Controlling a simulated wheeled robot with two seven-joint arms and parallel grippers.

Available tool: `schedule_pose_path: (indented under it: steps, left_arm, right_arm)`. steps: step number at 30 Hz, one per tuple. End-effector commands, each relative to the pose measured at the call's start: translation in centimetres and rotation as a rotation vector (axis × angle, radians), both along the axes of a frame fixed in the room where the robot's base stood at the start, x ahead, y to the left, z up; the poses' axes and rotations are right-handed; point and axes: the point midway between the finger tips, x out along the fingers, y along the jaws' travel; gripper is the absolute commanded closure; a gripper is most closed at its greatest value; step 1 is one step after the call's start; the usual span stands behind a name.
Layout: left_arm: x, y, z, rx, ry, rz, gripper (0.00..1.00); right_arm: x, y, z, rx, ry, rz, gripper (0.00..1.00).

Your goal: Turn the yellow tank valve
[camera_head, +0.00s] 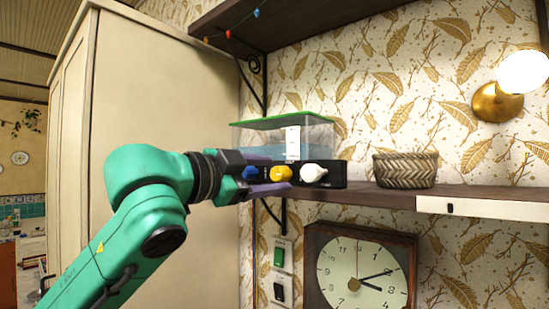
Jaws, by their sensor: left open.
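The yellow tank valve (281,174) is a round knob on the black base (333,174) of a clear water tank (318,146) with a green-edged lid. A blue valve (250,173) is to its left and a white valve (313,173) to its right. My left gripper (275,175) reaches in from the left with its purple fingers open. Its fingertips are at the yellow valve, one above and one below in the picture; I cannot tell whether they touch it. The fingers partly hide the blue valve and the base. My right gripper is not in view.
The tank stands on a dark wall shelf (385,196) with a woven basket (405,170) to the right. Another shelf (290,22) hangs above. A clock (362,272) and switches (281,272) are below. A tall cream cabinet (165,85) stands close on the left.

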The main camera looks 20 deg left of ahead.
Motion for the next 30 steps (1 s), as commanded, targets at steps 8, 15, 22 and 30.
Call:
schedule_pose_path:
  steps: [8, 15, 22, 30]
  left_arm:
    - [1.60, -0.79, -0.04, -0.001, -0.001, 0.000, 0.31]
    - [1.56, -0.75, -0.04, -0.001, -0.001, 0.000, 0.77]
    - [1.53, -0.77, -0.03, -0.003, -0.001, -0.001, 1.00]
    - [1.53, -0.79, -0.11, -0.056, 0.021, -0.001, 1.00]
  right_arm:
    - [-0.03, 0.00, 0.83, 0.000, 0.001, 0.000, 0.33]
    - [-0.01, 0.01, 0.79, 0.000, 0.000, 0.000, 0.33]
    - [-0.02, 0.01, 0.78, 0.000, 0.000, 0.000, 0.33]
    - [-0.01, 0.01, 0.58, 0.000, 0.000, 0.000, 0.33]
